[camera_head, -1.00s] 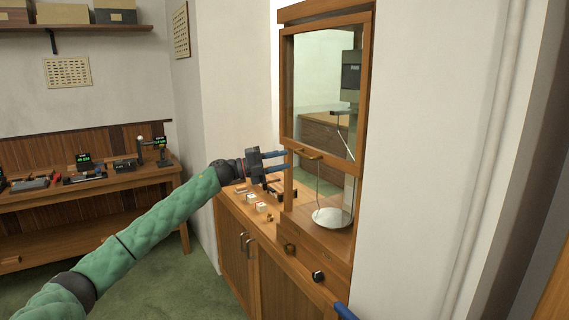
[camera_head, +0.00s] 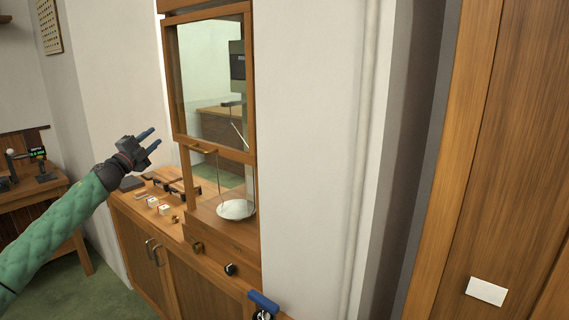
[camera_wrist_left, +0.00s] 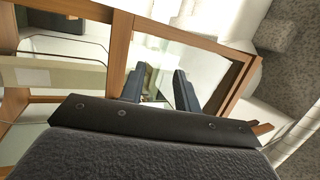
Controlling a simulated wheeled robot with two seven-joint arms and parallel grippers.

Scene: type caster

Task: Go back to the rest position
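My left gripper (camera_head: 150,142) shows in the head view, held in the air at the left of the glass-fronted wooden balance case. Its two blue fingers are apart with nothing between them. In the left wrist view the fingers (camera_wrist_left: 160,86) are also apart, with the wooden frame and glass beyond them.
The balance case (camera_head: 166,80) stands on a wooden cabinet (camera_head: 195,275), with a white pan (camera_head: 236,209) inside. Small white blocks (camera_head: 164,209) lie on the cabinet top. A wooden panel with a white card (camera_head: 486,291) is at the right. Green floor (camera_head: 100,295) shows lower left.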

